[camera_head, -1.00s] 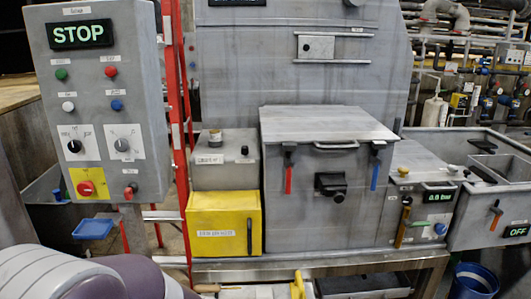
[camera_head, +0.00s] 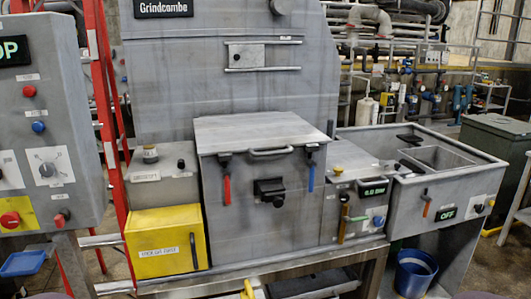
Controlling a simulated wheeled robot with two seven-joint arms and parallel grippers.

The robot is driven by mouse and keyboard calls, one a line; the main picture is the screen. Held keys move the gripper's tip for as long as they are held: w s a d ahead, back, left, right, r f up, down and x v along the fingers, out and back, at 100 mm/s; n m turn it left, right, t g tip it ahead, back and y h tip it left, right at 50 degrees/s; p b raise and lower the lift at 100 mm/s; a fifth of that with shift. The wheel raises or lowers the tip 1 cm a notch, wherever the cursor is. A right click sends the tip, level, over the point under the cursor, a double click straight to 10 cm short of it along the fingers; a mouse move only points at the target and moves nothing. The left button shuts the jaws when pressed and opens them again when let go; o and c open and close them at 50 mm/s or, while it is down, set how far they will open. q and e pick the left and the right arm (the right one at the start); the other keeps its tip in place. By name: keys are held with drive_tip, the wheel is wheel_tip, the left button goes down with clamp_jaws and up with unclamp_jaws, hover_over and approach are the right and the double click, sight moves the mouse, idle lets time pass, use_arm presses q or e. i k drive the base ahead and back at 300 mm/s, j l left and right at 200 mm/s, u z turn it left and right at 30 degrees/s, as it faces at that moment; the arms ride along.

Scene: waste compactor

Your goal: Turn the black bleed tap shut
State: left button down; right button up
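I cannot tell for sure which part is the bleed tap. A black fitting (camera_head: 270,190) sits on the front of the grey lidded box (camera_head: 240,225), between a red lever (camera_head: 227,190) and a blue lever (camera_head: 311,178). A small black knob (camera_head: 181,163) is on the grey unit (camera_head: 165,185) to its left. Black handles (camera_head: 410,139) lie on top of the right-hand tank (camera_head: 405,208). Neither gripper shows, and nothing of mine touches these parts.
A STOP control panel (camera_head: 40,130) and red ladder (camera_head: 100,80) stand at left. A yellow box (camera_head: 165,243) sits below the grey unit. A small unit with a green display (camera_head: 374,188) stands right of the lidded box. A blue bucket (camera_head: 413,272) is below right.

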sight(344, 197)
drive_tip(key=i+l+u, duration=0.1)
drive_tip(key=l, duration=0.45)
drive_tip(key=i+l+u, duration=0.1)
drive_tip(key=i+l, duration=0.15)
drive_tip(key=l, duration=0.35)
drive_tip(key=i+l+u, duration=0.1)
drive_tip(key=l, duration=0.5)
drive_tip(key=i+l+u, duration=0.1)
drive_tip(key=l, duration=0.5)
drive_tip(key=i+l, duration=0.2)
drive_tip(key=l, duration=0.4)
drive_tip(key=i+l+u, duration=0.15)
drive_tip(key=l, duration=0.5)
drive_tip(key=k, duration=0.05)
